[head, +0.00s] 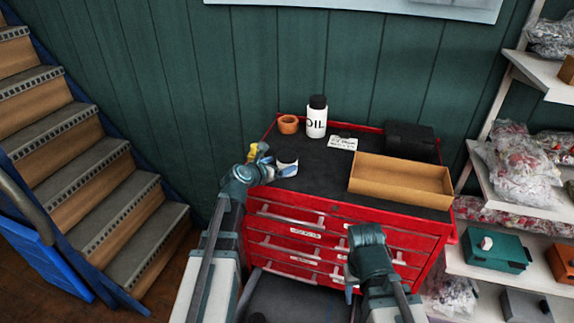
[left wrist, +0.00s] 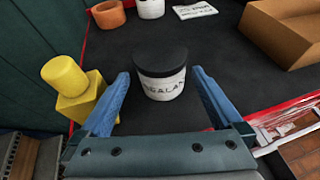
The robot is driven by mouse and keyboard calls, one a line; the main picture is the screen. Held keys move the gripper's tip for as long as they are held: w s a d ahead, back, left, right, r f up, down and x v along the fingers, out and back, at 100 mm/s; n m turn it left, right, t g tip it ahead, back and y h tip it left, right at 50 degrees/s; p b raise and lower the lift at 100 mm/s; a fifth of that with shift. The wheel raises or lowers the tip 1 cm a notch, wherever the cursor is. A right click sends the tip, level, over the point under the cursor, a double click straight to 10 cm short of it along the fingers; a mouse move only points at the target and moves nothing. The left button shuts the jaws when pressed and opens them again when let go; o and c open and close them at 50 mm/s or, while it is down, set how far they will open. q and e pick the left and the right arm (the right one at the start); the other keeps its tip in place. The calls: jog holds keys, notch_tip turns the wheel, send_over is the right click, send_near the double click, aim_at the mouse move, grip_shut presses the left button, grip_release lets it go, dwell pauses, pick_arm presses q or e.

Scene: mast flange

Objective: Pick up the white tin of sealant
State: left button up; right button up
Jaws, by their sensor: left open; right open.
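The white tin of sealant (head: 288,161) stands upright on the black top of the red tool chest, near its front left. In the left wrist view the tin (left wrist: 163,84) has a black lid and part of a dark label. My left gripper (head: 277,171) is open at the tin. In the left wrist view its blue fingers (left wrist: 160,88) are on either side of the tin, with gaps visible on both sides. In the head view the gripper partly hides the tin. My right gripper (head: 351,293) is low in front of the chest's drawers, away from the tin.
A yellow object (left wrist: 72,90) stands close to the left finger. An orange ring-like item (head: 288,124), a white oil bottle (head: 316,122), a label card (head: 343,143), an open cardboard box (head: 400,185) and a black case (head: 411,139) are on the chest. The middle of its top is clear.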

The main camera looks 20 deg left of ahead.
pick_arm(q)
jog(key=x, duration=0.2)
jog(key=b+x, duration=0.1)
jog(key=x, duration=0.2)
jog(key=shift+w+d+r, duration=0.1)
jog(key=shift+w+r, duration=0.05)
jog(key=shift+r, duration=0.15)
jog(key=c, duration=1.4)
